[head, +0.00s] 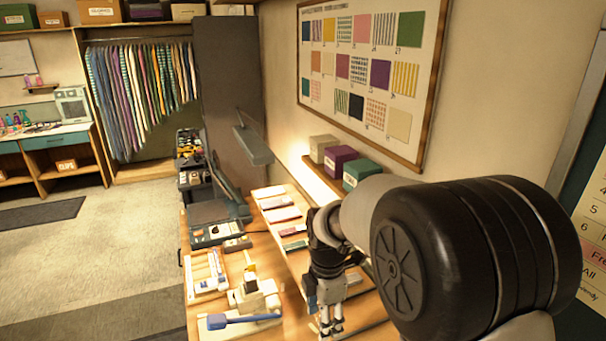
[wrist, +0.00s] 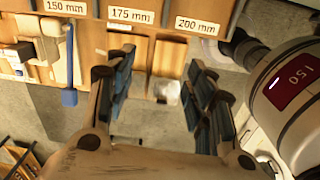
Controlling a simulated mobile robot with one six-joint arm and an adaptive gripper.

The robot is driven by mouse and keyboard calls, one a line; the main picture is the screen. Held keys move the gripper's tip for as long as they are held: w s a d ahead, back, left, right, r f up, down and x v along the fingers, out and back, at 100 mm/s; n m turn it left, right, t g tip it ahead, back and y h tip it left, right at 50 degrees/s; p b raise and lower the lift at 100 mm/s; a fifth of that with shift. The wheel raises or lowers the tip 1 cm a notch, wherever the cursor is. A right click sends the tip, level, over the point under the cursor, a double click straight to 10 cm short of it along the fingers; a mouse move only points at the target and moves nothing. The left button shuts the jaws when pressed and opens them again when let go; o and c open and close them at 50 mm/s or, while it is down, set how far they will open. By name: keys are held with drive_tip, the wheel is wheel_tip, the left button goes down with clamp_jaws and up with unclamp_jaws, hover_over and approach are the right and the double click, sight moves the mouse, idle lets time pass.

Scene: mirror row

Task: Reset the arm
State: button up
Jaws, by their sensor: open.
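My gripper (head: 331,327) hangs below my arm at the right front of the workbench in the head view, fingers pointing down. In the wrist view my gripper (wrist: 160,88) has its two blue-padded fingers wide apart. Nothing is held between them. A small whitish object (wrist: 167,91) shows beyond the gap, near the bench edge; I cannot tell what it is. My arm covers the right part of the bench in the head view.
The workbench (head: 268,243) carries a cream device with a blue handle (head: 222,321) and flat stacks. A lamp (head: 254,147) overhangs it. Compartments labelled 150, 175 (wrist: 133,15) and 200 mm show. Floor (head: 90,255) lies open at left.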

drive_tip(key=s+d+r+m+t+b, duration=0.2)
drive_tip(key=s+d+r+m+b, duration=0.4)
drive_tip(key=s+m, duration=0.35)
drive_tip(key=s+d+f+m+t+b, duration=0.1)
drive_tip(key=s+f+m+b, duration=0.2)
drive_tip(key=s+m, duration=0.3)
drive_tip(key=s+d+f+m+t+b, duration=0.1)
drive_tip(key=s+d+f+m+b, duration=0.1)
drive_tip(key=s+m, duration=0.4)
drive_tip(key=shift+s+d+f+b, duration=0.3)
drive_tip(key=shift+s+f+b, duration=0.35)
drive_tip(key=shift+b, duration=0.45)
drive_tip(key=shift+s+r, duration=0.1)
